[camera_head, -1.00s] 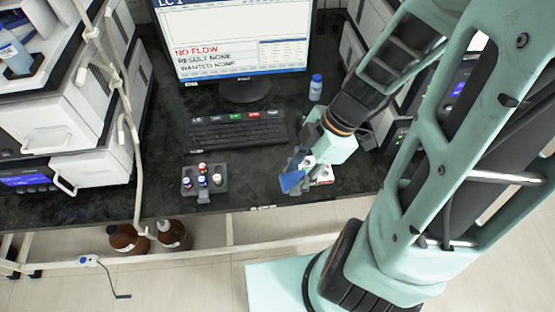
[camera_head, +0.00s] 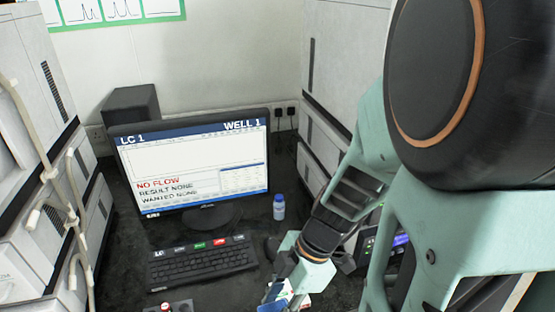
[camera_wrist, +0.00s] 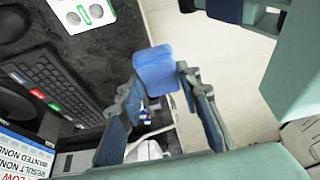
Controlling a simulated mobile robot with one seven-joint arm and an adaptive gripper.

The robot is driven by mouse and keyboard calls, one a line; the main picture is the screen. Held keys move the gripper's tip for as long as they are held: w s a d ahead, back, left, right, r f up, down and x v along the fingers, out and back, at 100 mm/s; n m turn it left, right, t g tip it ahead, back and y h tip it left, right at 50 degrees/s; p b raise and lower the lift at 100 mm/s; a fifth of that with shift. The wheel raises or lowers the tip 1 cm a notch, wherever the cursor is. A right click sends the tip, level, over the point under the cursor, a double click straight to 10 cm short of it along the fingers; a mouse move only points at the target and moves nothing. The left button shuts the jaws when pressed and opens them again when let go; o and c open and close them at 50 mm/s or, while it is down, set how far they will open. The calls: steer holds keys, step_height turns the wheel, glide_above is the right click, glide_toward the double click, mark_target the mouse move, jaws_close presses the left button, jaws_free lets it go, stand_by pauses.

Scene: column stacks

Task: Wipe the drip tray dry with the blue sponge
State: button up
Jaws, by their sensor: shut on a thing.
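The blue sponge (camera_wrist: 155,70) is held between the fingertips of my gripper (camera_wrist: 160,80) in the wrist view, with its broad face toward the camera. In the head view, my gripper (camera_head: 280,288) is low in the picture, to the right of the keyboard, and part of the blue sponge (camera_head: 272,304) shows at the bottom edge. I cannot make out a drip tray in either current view. The area under the sponge is mostly hidden by the fingers or cut off.
A keyboard (camera_head: 203,264), a monitor (camera_head: 192,168) reading NO FLOW and a blue-capped bottle (camera_head: 279,208) stand on the dark bench. Instrument stacks flank both sides.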

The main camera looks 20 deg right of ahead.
steer(key=w+d+r+m+t+h+p, duration=0.1)
steer(key=w+r+m+p, duration=0.3)
steer(key=w+m, duration=0.5)
steer(key=w+d+r+m+t+h+p, duration=0.1)
steer(key=w+r+m+t+h+p, duration=0.2)
steer(key=w+r+m, duration=0.5)
steer(key=shift+w+r+m+p, duration=0.25)
steer(key=shift+w+m+p, duration=0.3)
steer(key=shift+p, duration=0.2)
